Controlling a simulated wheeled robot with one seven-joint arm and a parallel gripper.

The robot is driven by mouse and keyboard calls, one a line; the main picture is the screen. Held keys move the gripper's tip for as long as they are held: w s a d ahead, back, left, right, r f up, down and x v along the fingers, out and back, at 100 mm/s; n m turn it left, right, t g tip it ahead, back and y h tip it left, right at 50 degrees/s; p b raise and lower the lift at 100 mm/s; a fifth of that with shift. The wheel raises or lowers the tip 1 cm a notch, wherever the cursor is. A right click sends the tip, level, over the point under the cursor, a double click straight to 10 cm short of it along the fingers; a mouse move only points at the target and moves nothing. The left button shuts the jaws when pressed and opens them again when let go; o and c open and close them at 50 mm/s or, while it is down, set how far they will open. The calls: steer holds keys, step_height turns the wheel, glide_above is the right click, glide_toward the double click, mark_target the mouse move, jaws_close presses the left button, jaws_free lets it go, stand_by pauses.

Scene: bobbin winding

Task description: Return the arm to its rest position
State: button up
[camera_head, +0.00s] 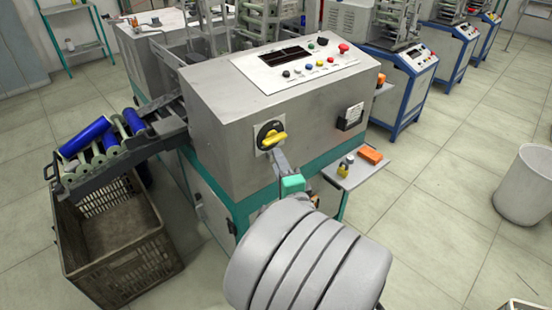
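My grey, ribbed arm (305,262) rises from the bottom edge and reaches toward the front of the grey winding machine (235,130). My gripper (281,160) seems to be the narrow grey part beyond the arm, just below the yellow rotary switch (271,138). A teal block (292,184) shows between it and the arm; I cannot tell whether it is part of my arm. The arm hides most of the gripper, so its fingers are unclear. I cannot tell whether it touches the switch. No held object is visible.
A side shelf (347,178) with an orange box (370,155) and small bottles sits close right of the arm. A dark crate (117,245) stands left, under a chute (125,152) with blue bobbins (86,136). A white bin (524,185) stands right. Floor between is clear.

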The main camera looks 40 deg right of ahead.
steer(key=w+a+f+n+g+y+p, duration=0.1)
steer(key=w+a+n+g+y+p, duration=0.3)
steer(key=a+n, duration=0.5)
steer(key=w+a+n+g+y+p, duration=0.15)
steer(key=a+n+y+p, duration=0.25)
steer(key=a+n+y, duration=0.45)
steer(key=s+a+r+n+g+h+p, duration=0.4)
steer(key=s+a+r+g, duration=0.3)
steer(key=s, duration=0.2)
steer(key=shift+a+n+h+p, duration=0.3)
steer(key=shift+a+n+h, duration=0.05)
steer(key=shift+n, duration=0.5)
